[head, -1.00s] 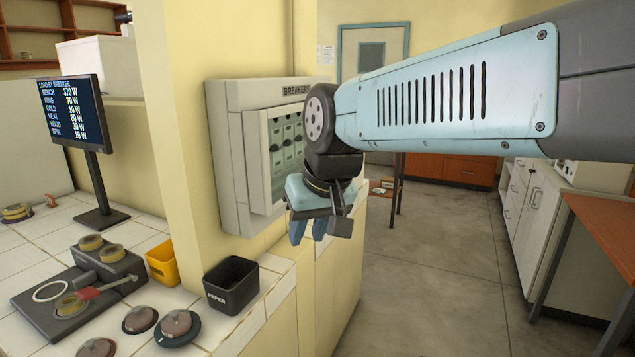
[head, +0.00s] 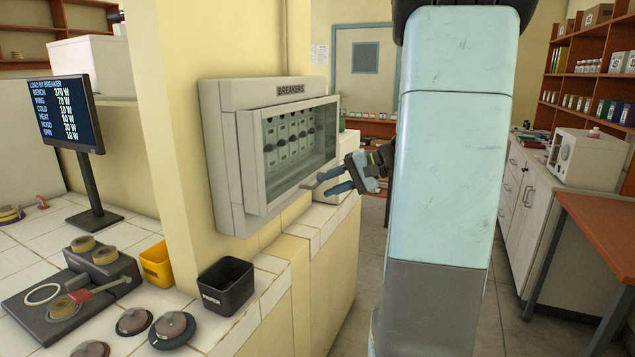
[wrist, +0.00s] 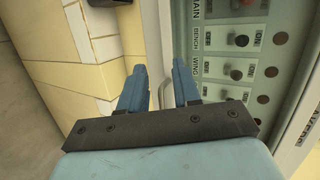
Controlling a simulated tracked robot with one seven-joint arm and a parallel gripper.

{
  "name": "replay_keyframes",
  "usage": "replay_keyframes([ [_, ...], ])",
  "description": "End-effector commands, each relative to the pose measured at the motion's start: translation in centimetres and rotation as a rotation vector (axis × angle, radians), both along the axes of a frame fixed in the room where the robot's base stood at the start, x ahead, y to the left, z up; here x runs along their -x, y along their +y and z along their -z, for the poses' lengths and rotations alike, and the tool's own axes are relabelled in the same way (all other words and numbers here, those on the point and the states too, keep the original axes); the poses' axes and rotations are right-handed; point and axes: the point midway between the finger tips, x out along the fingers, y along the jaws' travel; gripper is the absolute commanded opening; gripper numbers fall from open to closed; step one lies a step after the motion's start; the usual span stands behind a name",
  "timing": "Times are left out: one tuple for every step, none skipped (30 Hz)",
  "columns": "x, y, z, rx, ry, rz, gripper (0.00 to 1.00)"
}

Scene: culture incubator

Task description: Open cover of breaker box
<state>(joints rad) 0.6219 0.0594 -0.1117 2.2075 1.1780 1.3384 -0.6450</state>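The breaker box (head: 222,165) is a pale grey case on the yellow wall, labelled BREAKERS. Its cover (head: 252,181), a grey frame with a clear pane, appears closed, with rows of switches visible behind it. My gripper (head: 325,183) is at the lower right edge of the cover, fingers pointing left toward it. In the wrist view my gripper (wrist: 158,75) is open, its blue fingers apart. The wrist view also shows breaker switches labelled MAIN, BENCH and WING.
Below the box is a tiled counter (head: 322,215) with a black PAPER bin (head: 227,288), a yellow bin (head: 157,264) and a monitor (head: 66,112). My arm stands in front of the aisle. An orange-topped table (head: 600,222) is at the right.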

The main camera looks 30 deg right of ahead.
Motion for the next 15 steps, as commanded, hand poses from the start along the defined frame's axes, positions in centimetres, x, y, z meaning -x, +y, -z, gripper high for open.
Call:
replay_keyframes([
  [-0.7, -2.3, 0.5, -0.037, -0.023, 0.046, 0.32],
  [-1.0, -3.5, 0.7, -0.057, -0.042, 0.068, 0.32],
  [-1.4, -5.0, 0.9, -0.078, -0.066, 0.097, 0.32],
  [-1.6, -6.0, 1.0, -0.093, -0.084, 0.116, 0.32],
  [-1.8, -7.0, 1.2, -0.106, -0.101, 0.136, 0.32],
  [-2.0, -8.2, 1.4, -0.119, -0.12, 0.159, 0.32],
  [-2.1, -9.0, 1.5, -0.129, -0.134, 0.176, 0.32],
  [-2.2, -9.7, 1.6, -0.137, -0.146, 0.189, 0.32],
  [-2.3, -10.5, 1.8, -0.145, -0.16, 0.205, 0.32],
  [-2.3, -11.0, 1.8, -0.148, -0.169, 0.214, 0.32],
  [-2.4, -11.4, 1.9, -0.152, -0.177, 0.223, 0.32],
  [-2.4, -11.8, 1.9, -0.157, -0.183, 0.229, 0.32],
  [-2.5, -11.9, 2.0, -0.159, -0.187, 0.232, 0.32],
  [-2.6, -12.0, 2.0, -0.159, -0.19, 0.234, 0.32],
  [-2.7, -11.9, 2.1, -0.16, -0.193, 0.236, 0.32],
])
